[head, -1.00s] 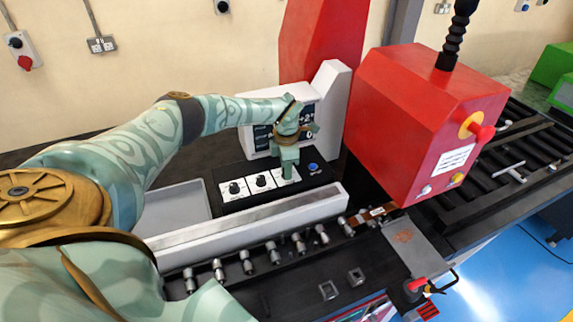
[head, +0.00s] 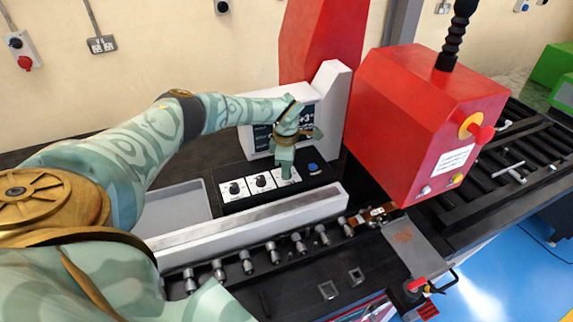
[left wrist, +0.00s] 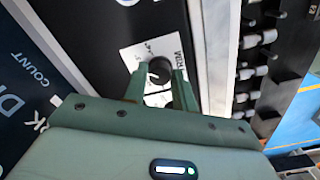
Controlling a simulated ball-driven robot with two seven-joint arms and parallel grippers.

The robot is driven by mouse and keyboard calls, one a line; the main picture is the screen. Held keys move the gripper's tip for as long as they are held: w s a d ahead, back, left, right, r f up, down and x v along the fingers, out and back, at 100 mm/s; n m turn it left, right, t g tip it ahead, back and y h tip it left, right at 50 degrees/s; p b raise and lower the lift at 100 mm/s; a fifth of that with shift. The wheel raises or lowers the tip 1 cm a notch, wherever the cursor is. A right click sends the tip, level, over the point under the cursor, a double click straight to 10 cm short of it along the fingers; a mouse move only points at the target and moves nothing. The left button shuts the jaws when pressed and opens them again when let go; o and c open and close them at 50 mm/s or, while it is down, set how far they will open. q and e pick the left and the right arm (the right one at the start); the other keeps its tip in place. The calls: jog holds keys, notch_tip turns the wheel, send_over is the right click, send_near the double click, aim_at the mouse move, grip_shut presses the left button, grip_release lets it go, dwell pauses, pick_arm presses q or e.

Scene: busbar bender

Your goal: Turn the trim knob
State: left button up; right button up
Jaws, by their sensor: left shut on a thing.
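The trim knob (left wrist: 158,70) is a dark round knob on a white label plate in the left wrist view. It is the right-hand one of three knobs on the black control panel (head: 227,207); in the head view my gripper mostly hides it. My left gripper (head: 286,172) points down over it. In the left wrist view the two green fingers of the left gripper (left wrist: 159,76) stand on either side of the knob, shut on it. My right gripper is not in view.
Two other knobs (head: 236,188) (head: 262,181) sit left of my gripper, and a blue button (head: 313,168) sits right of it. A display housing (head: 331,105) stands close behind. A pale bar (head: 245,225) runs in front, and a red machine head (head: 420,115) stands to the right.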

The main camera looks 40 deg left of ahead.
pick_arm(q)
jog(key=o, duration=1)
jog(key=shift+c, duration=0.2)
notch_tip(320, 180, up, 16)
jog(key=shift+r, duration=0.15)
